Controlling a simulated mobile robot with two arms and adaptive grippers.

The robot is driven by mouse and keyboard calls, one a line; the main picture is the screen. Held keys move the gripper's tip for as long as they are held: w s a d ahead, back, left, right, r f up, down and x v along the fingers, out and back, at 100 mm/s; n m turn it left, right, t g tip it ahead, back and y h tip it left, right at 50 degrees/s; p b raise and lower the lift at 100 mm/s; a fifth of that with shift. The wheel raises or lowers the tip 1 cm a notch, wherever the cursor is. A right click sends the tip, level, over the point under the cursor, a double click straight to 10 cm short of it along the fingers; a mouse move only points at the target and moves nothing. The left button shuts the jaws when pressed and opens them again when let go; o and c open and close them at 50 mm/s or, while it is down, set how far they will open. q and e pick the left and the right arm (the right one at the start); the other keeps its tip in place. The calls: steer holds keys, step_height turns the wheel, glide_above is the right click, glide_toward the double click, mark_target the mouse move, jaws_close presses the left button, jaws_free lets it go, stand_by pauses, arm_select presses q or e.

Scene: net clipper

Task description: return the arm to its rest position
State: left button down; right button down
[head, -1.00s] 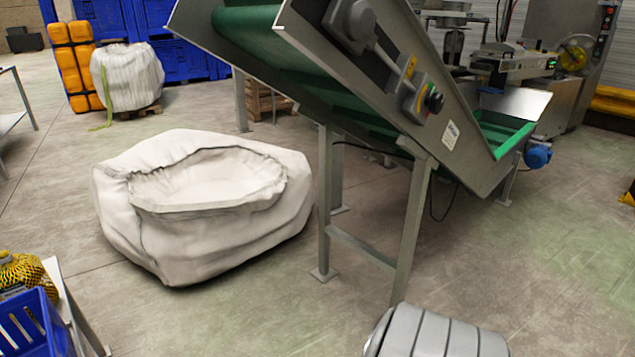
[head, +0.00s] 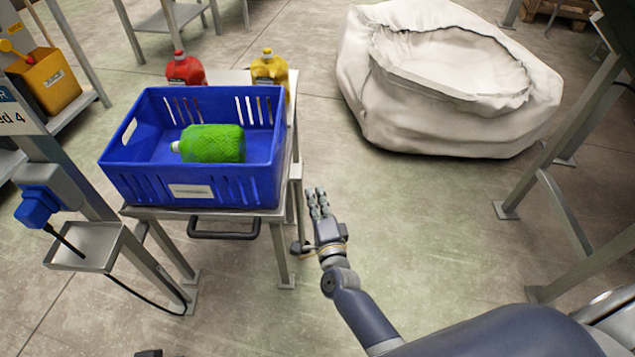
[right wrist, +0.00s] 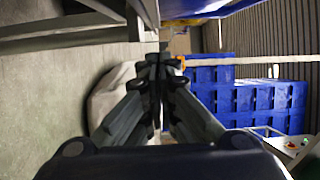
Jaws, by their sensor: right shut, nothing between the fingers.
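My right gripper (head: 317,203) is in the head view, to the right of a small cart, with its fingers pointing away from me. It is shut and holds nothing, and it is apart from the cart. In the right wrist view its fingers (right wrist: 160,62) meet in the middle. My right arm (head: 365,318) reaches in from the lower right of the head view. My left gripper is not clearly in view.
A blue crate (head: 130,178) with a green netted bottle (head: 212,143) lying inside stands on the cart (head: 291,190). Red (head: 184,70) and yellow (head: 269,72) bottles stand behind it. A big white bag (head: 450,120) lies on the floor. Blue crates (right wrist: 245,98) show in the wrist view.

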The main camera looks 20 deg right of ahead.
steer(key=s, duration=0.6)
steer(key=shift+s+a+p, duration=0.15)
steer(key=shift+p, duration=0.2)
